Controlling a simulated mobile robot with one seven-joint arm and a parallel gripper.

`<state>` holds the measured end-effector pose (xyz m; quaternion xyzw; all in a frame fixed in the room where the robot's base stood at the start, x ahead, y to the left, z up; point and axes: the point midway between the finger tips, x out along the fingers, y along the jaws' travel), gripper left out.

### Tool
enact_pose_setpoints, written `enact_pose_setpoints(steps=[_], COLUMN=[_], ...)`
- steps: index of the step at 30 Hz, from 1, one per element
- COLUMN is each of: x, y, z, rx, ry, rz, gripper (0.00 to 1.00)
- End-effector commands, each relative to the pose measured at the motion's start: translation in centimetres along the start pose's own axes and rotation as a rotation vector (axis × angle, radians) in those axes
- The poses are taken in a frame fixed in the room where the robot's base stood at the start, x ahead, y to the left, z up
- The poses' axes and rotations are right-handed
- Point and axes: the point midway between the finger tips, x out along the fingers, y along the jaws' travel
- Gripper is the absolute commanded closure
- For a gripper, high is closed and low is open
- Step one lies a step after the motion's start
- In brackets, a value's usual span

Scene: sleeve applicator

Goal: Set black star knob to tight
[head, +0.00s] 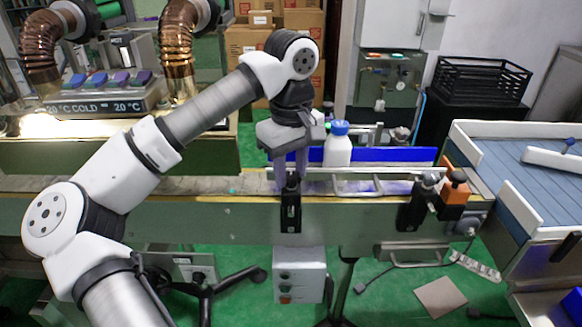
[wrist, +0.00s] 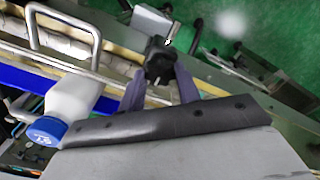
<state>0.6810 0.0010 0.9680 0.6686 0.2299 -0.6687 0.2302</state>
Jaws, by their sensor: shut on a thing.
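The black star knob (head: 292,184) sits on a black bracket at the front edge of the conveyor, seen in the head view. In the wrist view the knob (wrist: 158,58) shows between my fingers, with a small white mark near its far end. My gripper (head: 290,170) points down over the conveyor's front rail, its purple-grey fingers on the knob. In the wrist view my gripper (wrist: 160,84) has one finger on each side of the knob. The fingers hide part of it, and I cannot read any tight marking.
A white bottle with a blue cap (head: 338,146) stands on the conveyor just right of my gripper. Metal guide rails (head: 360,184) run along the belt. A second black knob (head: 456,177) sits by an orange block at the right end. A control box (head: 299,275) hangs below.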

Motion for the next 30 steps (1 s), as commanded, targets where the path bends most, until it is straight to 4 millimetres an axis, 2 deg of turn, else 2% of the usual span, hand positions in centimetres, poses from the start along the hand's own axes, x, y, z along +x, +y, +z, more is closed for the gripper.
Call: enact_pose_setpoints(steps=[11,12,16,26,30], x=[-0.1,-0.1,-0.1,-0.2,-1.8], y=[0.0,0.0,0.0,0.0,0.0], z=[0.0,0.0,0.0,0.0,0.0], rx=[0.007,0.007,0.006,0.005,0.004], ry=[0.001,0.001,0.001,0.001,0.002], rz=[0.002,0.002,0.001,0.000,0.000], gripper=[0.90,0.63,0.46,0.45,0.45])
